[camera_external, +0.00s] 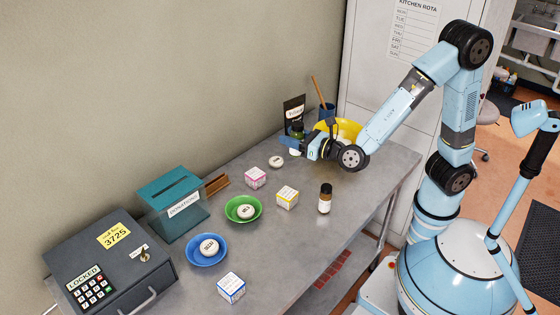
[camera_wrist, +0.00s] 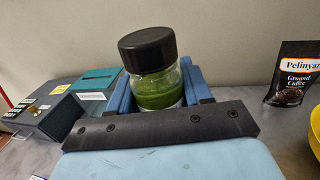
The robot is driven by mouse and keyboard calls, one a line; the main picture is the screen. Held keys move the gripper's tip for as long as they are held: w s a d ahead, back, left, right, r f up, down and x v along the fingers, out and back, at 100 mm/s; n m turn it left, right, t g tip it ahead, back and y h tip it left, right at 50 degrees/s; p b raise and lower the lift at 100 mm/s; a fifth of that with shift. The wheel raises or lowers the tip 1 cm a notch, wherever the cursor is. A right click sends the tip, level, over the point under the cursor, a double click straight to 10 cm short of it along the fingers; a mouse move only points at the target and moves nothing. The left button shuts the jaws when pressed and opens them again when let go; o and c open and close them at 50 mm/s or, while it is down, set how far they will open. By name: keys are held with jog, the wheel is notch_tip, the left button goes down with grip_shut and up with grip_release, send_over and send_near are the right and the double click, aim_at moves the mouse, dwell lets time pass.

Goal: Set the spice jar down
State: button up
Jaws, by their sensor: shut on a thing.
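The spice jar (camera_wrist: 157,88) has a black lid and green contents behind clear glass. In the wrist view it stands nearly upright between the blue fingers of my gripper (camera_wrist: 160,92), which is shut on it. In the external view the jar (camera_external: 297,131) shows partly behind my gripper (camera_external: 292,143) at the far end of the grey table (camera_external: 300,235). Its lower part is partly hidden, and I cannot tell whether its base touches the table. A second jar (camera_external: 325,199), brown with a dark lid, stands apart nearer the table's front edge.
A coffee pouch (camera_external: 293,109), a yellow bowl (camera_external: 347,129) and a dark blue cup (camera_external: 327,113) are close to my gripper. Small boxes, a green bowl (camera_external: 242,209), a blue bowl (camera_external: 208,250), a teal box (camera_external: 174,207) and a grey lockbox (camera_external: 110,258) occupy the left. The front middle is clear.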

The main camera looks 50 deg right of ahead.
jog(key=w+d+m+h, duration=0.4)
jog(key=d+h, duration=0.2)
jog(key=d, duration=0.8)
jog(key=shift+s+a+f, duration=0.1)
jog(key=shift+a+f, duration=0.05)
jog(key=shift+f, duration=5.55)
jog(key=shift+s+a+f, duration=0.1)
jog(key=shift+a+f, duration=0.05)
jog(key=shift+f, duration=5.5)
jog(key=shift+f+n, duration=0.1)
jog(key=shift+n, duration=0.2)
jog(key=o, duration=1.1)
jog(key=shift+o, duration=0.2)
